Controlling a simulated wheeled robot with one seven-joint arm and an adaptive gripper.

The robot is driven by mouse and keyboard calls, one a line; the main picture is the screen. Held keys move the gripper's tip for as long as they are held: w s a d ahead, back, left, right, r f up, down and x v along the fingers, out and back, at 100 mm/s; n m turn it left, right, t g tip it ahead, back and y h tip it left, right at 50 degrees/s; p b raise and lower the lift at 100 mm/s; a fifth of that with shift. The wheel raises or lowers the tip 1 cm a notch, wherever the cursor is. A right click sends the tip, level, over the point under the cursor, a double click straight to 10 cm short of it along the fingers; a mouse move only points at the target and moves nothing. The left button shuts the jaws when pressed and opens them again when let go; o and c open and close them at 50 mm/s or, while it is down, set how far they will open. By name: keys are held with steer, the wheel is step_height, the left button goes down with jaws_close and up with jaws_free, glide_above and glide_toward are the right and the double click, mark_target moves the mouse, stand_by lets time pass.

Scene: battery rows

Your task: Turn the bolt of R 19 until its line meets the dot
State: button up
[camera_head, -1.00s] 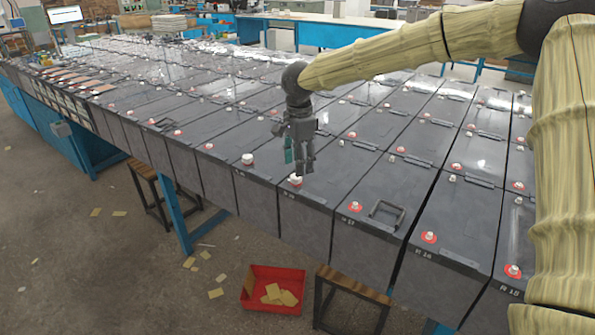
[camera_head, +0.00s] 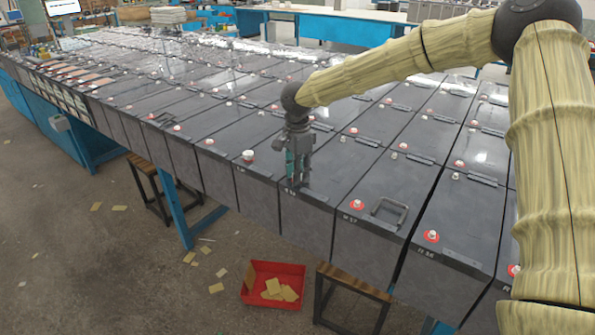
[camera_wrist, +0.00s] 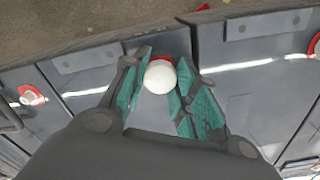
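The bolt at my gripper has a round white head (camera_wrist: 160,77) over a red ring (camera_wrist: 163,54) in the wrist view; its line and dot cannot be made out. My gripper (camera_head: 297,184) points down at the front edge of a battery (camera_head: 307,214). Its blurred label looks like R 18 or R 19. In the wrist view my gripper's teal-padded fingers (camera_wrist: 160,88) stand apart, one on each side of the white head. Whether they touch it cannot be told. In the head view the gripper hides this bolt.
A white-capped bolt (camera_head: 248,157) stands on the battery to the left. A red-ringed bolt (camera_head: 357,205) and a raised black handle (camera_head: 388,213) are on the battery to the right. A red bin (camera_head: 272,285) with cards and a wooden stool (camera_head: 352,283) are below.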

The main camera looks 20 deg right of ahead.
steer(key=shift+w+r+m+p, duration=0.15)
steer(key=shift+r+m+p, duration=0.15)
steer(key=shift+r+p, duration=0.05)
